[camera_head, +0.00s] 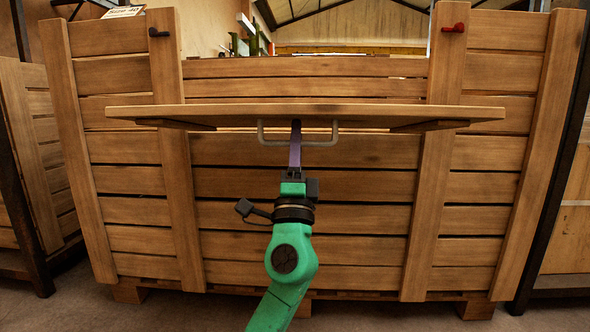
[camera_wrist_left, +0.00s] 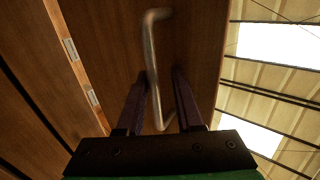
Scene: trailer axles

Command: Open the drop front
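The drop front (camera_head: 220,112) of the wooden crate (camera_head: 305,185) is swung outward and seen almost edge-on, roughly level. Its grey bar handle (camera_head: 334,134) hangs beneath it, and the handle also shows in the left wrist view (camera_wrist_left: 151,50). My left gripper (camera_head: 296,132) is at the handle, below the panel. In the left wrist view its dark purple fingers (camera_wrist_left: 159,82) stand on either side of the bar, with gaps showing, so it looks open around the bar. A black latch (camera_head: 158,32) and a red latch (camera_head: 453,28) sit on the crate's posts. My right gripper is out of view.
Two small metal hinges (camera_wrist_left: 70,49) show at the panel's edge in the left wrist view. Another wooden crate (camera_head: 45,150) stands at the left, and a dark post (camera_head: 548,180) stands at the right. Bare floor (camera_head: 150,318) lies in front.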

